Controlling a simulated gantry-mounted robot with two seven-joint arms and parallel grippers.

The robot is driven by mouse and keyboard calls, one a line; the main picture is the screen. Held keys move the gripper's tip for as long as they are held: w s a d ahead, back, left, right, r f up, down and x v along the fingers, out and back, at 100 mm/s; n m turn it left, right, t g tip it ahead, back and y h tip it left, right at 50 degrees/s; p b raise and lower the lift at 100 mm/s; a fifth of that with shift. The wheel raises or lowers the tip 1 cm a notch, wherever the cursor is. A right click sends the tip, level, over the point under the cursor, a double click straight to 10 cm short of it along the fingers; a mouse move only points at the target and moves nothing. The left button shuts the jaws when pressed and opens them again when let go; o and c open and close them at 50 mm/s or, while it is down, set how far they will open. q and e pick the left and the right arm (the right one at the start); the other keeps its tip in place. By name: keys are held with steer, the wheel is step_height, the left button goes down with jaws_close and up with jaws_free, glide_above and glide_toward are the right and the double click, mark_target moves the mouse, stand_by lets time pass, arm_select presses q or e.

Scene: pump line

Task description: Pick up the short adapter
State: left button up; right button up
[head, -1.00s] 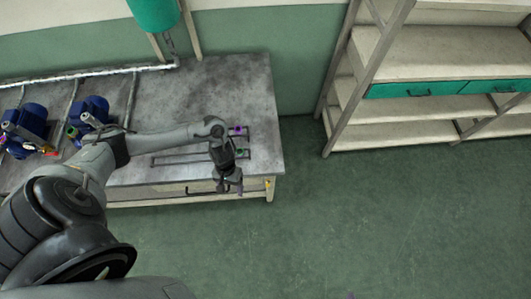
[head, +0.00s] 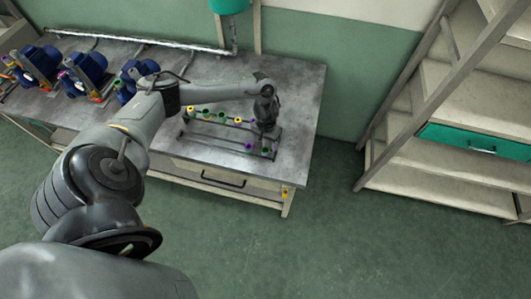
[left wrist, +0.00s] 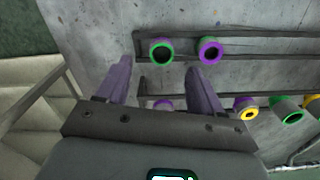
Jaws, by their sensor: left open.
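Several short pipe pieces with coloured rings sit in a dark rack (head: 215,143) on the table; I cannot tell for sure which one is the short adapter. In the left wrist view a green-ringed piece (left wrist: 160,53) lies just beyond the gap between my fingers, and a purple-ringed piece (left wrist: 210,51) is to its right. Another purple-ringed piece (left wrist: 163,104) shows partly, behind my gripper's palm. My left gripper (left wrist: 160,70) is open and empty, with a finger on each side. In the head view my left gripper (head: 265,128) hangs over the right end of the rack. My right gripper is not in view.
More yellow-ringed (head: 238,121) and green-ringed (head: 205,112) pieces stand in the rack's back row. Blue pumps (head: 88,66) stand on the table's left part. Shelving (head: 425,110) stands at the right. The table's right end (head: 302,90) is clear.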

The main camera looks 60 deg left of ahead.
mark_target(266, 149)
arm_select(q)
steer(key=shift+w+a+f+b, duration=0.15)
steer(key=shift+f+b, duration=0.25)
steer(key=shift+f, duration=1.15)
steer(key=shift+s+a+f+b, duration=0.1)
steer(key=shift+f+b, duration=0.25)
steer(key=shift+f, duration=1.2)
steer(key=c, duration=1.2)
steer(key=shift+o, duration=0.2)
steer(key=shift+r, duration=0.1)
